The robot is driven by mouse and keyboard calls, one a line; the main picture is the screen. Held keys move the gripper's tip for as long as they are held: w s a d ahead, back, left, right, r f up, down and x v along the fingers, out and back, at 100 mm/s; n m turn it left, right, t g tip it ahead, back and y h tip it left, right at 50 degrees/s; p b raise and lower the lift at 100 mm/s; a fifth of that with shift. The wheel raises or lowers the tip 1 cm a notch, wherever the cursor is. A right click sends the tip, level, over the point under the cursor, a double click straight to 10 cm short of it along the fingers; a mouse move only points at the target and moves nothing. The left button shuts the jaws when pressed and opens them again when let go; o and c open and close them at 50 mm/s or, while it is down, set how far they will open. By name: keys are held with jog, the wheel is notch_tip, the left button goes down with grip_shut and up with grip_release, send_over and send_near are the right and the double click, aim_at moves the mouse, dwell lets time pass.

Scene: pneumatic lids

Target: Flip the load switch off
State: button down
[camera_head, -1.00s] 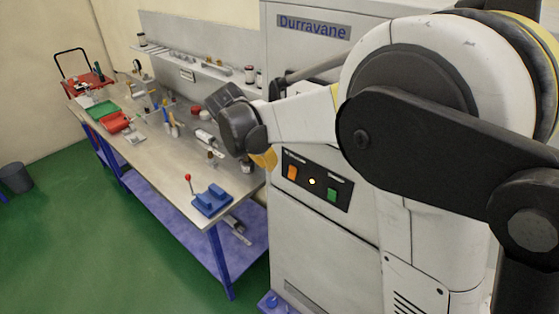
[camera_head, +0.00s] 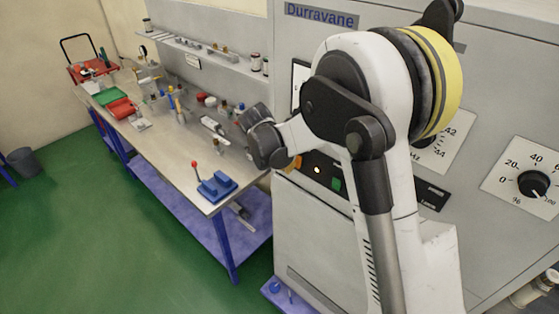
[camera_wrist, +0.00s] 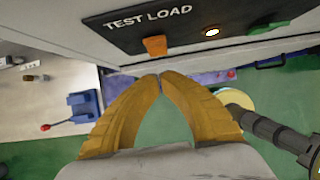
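In the wrist view, a dark panel labelled TEST LOAD carries an orange switch (camera_wrist: 155,45), a lit round lamp (camera_wrist: 211,32) and a green switch (camera_wrist: 268,22). The lamp (camera_head: 317,170) and green switch (camera_head: 336,184) also show in the head view, low on the grey cabinet. My gripper (camera_wrist: 160,75) has two yellow fingers with their tips together and nothing between them. The tips appear just below the orange switch, with a small gap in the picture. Their depth from the panel is unclear. In the head view, an orange-yellow patch beside my wrist could be finger or switch.
The large cabinet (camera_head: 400,25) fills the right, with a percent dial (camera_head: 533,184). A metal workbench (camera_head: 165,140) runs along the left, holding a blue block with a red-knobbed lever (camera_head: 214,186). Green floor (camera_head: 110,240) in front is clear.

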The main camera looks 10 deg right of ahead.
jog(key=shift+w+d+f, duration=0.2)
jog(key=shift+w+d, duration=0.2)
jog(key=shift+d, duration=0.15)
jog(key=shift+w+d+f, duration=0.2)
jog(key=shift+w+d, duration=0.2)
jog(key=shift+d, duration=0.1)
jog(key=h+b, duration=0.1)
jog(key=b, duration=0.1)
jog(key=f+t+h+b, duration=0.1)
jog(key=b, duration=0.1)
jog(key=shift+w+d+f+b, duration=0.2)
jog(key=shift+d+b, duration=0.1)
jog(key=shift+b, duration=0.1)
jog(key=shift+d+r+p, duration=0.1)
jog(key=shift+r+p, duration=0.25)
jog(key=shift+p, duration=0.05)
jog(key=shift+r, duration=0.1)
